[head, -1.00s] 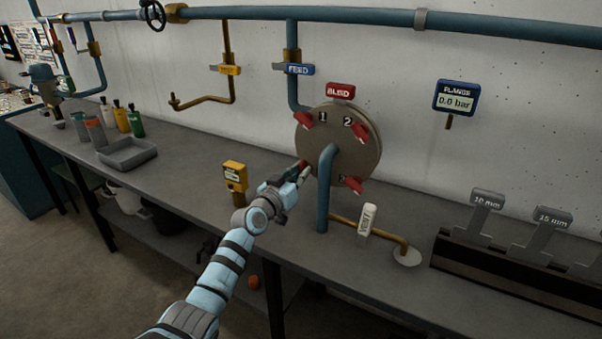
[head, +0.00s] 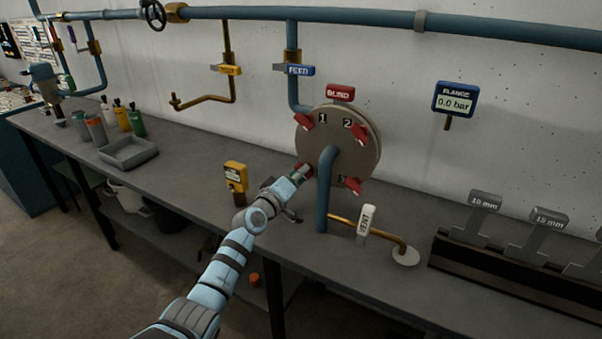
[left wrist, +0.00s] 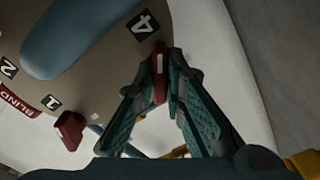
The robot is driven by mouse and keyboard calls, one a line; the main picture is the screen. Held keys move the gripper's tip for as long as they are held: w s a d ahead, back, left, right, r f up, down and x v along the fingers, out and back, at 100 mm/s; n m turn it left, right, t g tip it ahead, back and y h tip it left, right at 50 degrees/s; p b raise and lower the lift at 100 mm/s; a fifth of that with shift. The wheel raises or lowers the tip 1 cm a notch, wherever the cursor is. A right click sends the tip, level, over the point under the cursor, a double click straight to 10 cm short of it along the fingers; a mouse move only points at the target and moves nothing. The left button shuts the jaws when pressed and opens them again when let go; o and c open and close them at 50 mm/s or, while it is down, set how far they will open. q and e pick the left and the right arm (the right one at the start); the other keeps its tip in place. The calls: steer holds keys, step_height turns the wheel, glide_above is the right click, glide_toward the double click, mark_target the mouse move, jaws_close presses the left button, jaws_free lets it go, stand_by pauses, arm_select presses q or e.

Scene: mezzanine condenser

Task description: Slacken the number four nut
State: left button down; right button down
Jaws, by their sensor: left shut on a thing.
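The round flange (head: 372,150) stands upright on the bench behind a blue pipe, with red nuts around its face. Nut 1 (head: 303,122), nut 2 (head: 360,132) and a lower right nut (head: 351,185) show in the head view. My left gripper (head: 303,171) is at the lower left of the flange. In the left wrist view its fingertips are shut on the red number four nut (left wrist: 160,72), beside the label 4 (left wrist: 143,25). Nut 1 (left wrist: 69,130) is free below left there. My right gripper is not in view.
A blue gauge (head: 454,98) on the wall reads 0.0 bar. A white VENT tag (head: 365,220) and brass pipe stand right of the flange. A rack (head: 480,262) with size-tagged tools is at the right. A yellow box (head: 235,176) stands left of my gripper.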

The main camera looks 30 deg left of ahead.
arm_select(q)
steer(key=shift+n, duration=0.3)
steer(key=c, duration=1.7)
jaws_free()
steer(key=shift+o, duration=0.2)
steer(key=shift+s, duration=0.1)
steer(key=s, duration=1.2)
steer(key=shift+a, duration=0.4)
steer(key=shift+w, duration=0.1)
